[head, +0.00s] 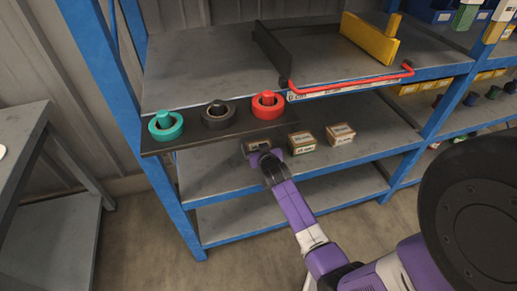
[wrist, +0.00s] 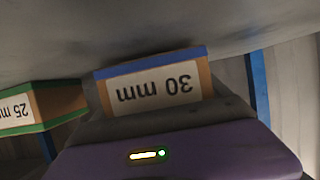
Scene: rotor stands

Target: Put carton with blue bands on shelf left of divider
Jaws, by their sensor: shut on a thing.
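The carton with blue bands (wrist: 154,84) has a white label reading 30 mm, upside down in the wrist view. My gripper (wrist: 165,122) is shut on it. In the head view my gripper (head: 262,155) and this carton (head: 256,145) are at the left of the middle shelf level (head: 385,135), just under the front of a dark board. Whether the carton touches the shelf cannot be told. A dark upright panel, seemingly the divider (head: 272,55), stands on the upper shelf (head: 200,60), with bare shelf to its left.
A green-banded carton (head: 301,141) and another carton (head: 340,133) stand to the right. The dark board (head: 185,138) carries green, black and red rings. A red rail (head: 350,84) crosses the upper shelf's front right of the panel.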

